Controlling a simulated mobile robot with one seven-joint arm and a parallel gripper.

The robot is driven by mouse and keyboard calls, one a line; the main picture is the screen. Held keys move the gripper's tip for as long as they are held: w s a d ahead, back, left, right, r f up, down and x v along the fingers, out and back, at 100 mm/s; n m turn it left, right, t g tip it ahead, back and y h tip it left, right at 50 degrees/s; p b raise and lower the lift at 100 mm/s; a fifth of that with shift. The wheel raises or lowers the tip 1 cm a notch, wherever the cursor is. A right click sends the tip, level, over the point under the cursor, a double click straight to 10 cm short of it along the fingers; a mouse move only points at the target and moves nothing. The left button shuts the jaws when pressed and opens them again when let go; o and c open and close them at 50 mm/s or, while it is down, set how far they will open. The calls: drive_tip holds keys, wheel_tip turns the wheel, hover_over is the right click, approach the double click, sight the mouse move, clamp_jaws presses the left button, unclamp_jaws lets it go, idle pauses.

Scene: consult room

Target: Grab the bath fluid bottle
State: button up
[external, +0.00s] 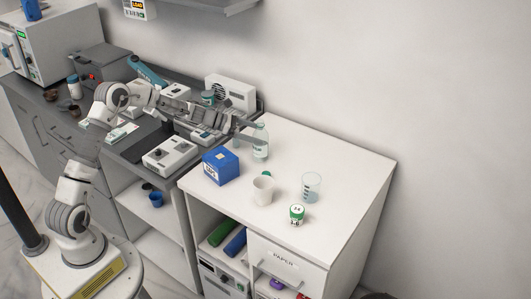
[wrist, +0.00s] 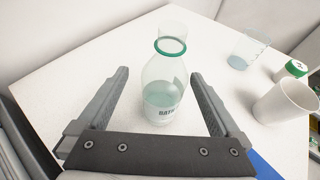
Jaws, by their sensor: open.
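The bath fluid bottle (wrist: 164,90) is clear, with a green ring at its neck, pale green liquid and a white label partly reading "BATH". It stands upright on the white cabinet top. In the wrist view my open gripper (wrist: 158,80) has one finger on each side of the bottle, with gaps showing on both sides. In the external view the bottle (external: 260,143) stands near the back left of the cabinet top, and my gripper (external: 252,132) reaches it from the left. One finger partly covers the bottle there.
A blue box (external: 221,166), a white cup (external: 263,190), a clear beaker (external: 311,186) and a green-lidded jar (external: 297,214) stand on the white cabinet top (external: 350,170). The wall is close behind. A grey counter with devices lies left. The cabinet's right side is clear.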

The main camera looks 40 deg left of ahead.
drive_tip(key=x, duration=0.5)
drive_tip(key=shift+s+d+f, duration=0.15)
drive_tip(key=shift+s+d, duration=0.05)
drive_tip(key=shift+d, duration=0.05)
drive_tip(key=c, duration=1.5)
